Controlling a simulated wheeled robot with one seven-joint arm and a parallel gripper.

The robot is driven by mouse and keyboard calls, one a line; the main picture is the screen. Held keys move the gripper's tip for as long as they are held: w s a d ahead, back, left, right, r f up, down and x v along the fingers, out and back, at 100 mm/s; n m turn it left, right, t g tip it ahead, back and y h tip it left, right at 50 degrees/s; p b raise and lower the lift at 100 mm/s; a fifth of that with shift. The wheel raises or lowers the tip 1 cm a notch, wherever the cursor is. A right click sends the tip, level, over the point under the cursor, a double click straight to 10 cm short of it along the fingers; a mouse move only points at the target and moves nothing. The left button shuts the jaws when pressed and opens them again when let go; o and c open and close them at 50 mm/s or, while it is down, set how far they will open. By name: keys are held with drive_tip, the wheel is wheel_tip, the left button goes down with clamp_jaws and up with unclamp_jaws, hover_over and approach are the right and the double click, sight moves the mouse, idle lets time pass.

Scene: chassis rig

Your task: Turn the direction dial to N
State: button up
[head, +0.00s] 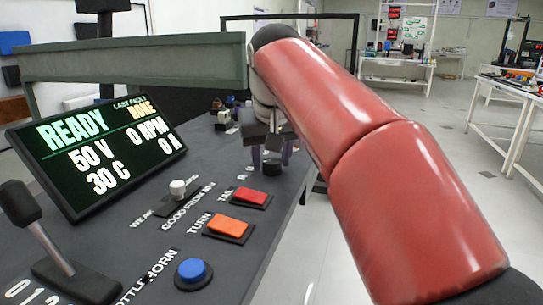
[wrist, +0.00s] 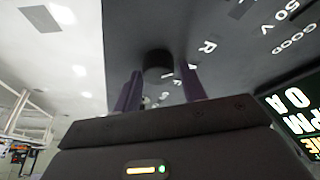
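The direction dial (head: 271,168) is a small black round knob on the dark console, with letters printed beside it that are partly hidden. It also shows in the wrist view (wrist: 158,66), ahead of my fingertips. My gripper (head: 272,157) points down at the dial from above, with one purple finger on each side. The wrist view shows my gripper (wrist: 160,72) with its fingers apart and the dial between their tips. Some gap seems to remain around the dial in the head view. The dial's pointer setting cannot be made out.
On the console are a red switch (head: 251,197), an orange switch (head: 229,228), a blue button (head: 193,272), a white knob (head: 178,189) and a lever (head: 45,240). A display (head: 97,150) reads READY. Floor is open at right.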

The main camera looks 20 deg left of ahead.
drive_tip(key=c, duration=0.6)
drive_tip(key=shift+r+m+p, duration=0.1)
drive_tip(key=shift+m+p, duration=0.25)
drive_tip(key=shift+m, duration=0.05)
drive_tip(key=m+h+p, duration=0.1)
drive_tip(key=m+p, duration=0.1)
drive_tip(key=m, duration=0.1)
drive_tip(key=shift+r+m+h+p, duration=0.1)
drive_tip(key=shift+m+h+p, duration=0.2)
drive_tip(key=shift+h+p, duration=0.1)
drive_tip(key=shift+w+a+m+h+p, duration=0.1)
drive_tip(key=shift+m+h+p, duration=0.7)
drive_tip(key=shift+m+p, duration=1.05)
drive_tip(key=shift+f+m+b, duration=0.2)
drive_tip(key=shift+m+b, duration=0.1)
drive_tip(key=shift+m, duration=0.15)
drive_tip(key=o, duration=1)
